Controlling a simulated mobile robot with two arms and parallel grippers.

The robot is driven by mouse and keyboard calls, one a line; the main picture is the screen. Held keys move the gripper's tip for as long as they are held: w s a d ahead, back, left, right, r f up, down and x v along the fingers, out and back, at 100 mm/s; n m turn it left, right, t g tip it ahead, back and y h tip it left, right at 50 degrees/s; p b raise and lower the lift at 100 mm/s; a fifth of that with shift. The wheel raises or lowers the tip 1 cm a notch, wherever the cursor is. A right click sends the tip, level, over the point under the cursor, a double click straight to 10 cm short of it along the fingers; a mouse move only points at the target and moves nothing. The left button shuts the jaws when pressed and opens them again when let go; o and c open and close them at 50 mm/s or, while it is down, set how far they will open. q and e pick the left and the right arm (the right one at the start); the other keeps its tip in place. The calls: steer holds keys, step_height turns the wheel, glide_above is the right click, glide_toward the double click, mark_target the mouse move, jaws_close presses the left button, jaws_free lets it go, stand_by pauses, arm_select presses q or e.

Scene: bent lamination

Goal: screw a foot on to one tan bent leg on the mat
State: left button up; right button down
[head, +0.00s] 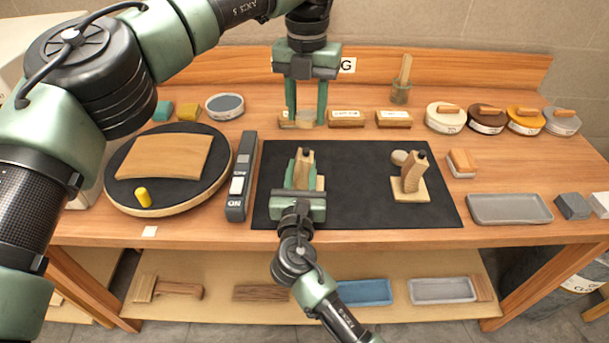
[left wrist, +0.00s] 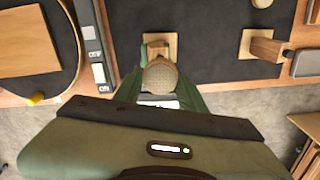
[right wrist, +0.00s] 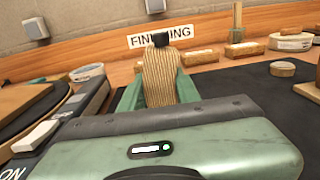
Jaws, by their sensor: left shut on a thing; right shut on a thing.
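One tan bent leg (head: 307,158) stands on the mat (head: 350,190), and my right gripper (head: 304,180) is shut on it from the front. In the right wrist view this leg (right wrist: 162,80) rises between the fingers with a dark stud (right wrist: 160,39) on top. My left gripper (head: 306,118) is higher up, pointing down and shut on a round tan foot (left wrist: 160,78). The foot is apart from the leg, above it. A second bent leg (head: 412,172) stands on a square base at the mat's right, dark-tipped. Another round foot (head: 400,157) lies beside it.
A dark-topped round turntable (head: 222,178) with a wooden panel and a grey power strip (head: 238,190) lie left of the mat. Small labelled boxes (head: 393,118) and round tins (head: 446,117) line the back. A grey tray (head: 510,209) is at right. The mat's middle is clear.

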arm_select(q)
steer(key=shift+f, duration=0.1)
stand_by(0.8)
glide_above(306, 150)
steer(key=shift+f, duration=2.35)
steer(key=shift+f, duration=0.85)
steer(key=shift+f, duration=0.6)
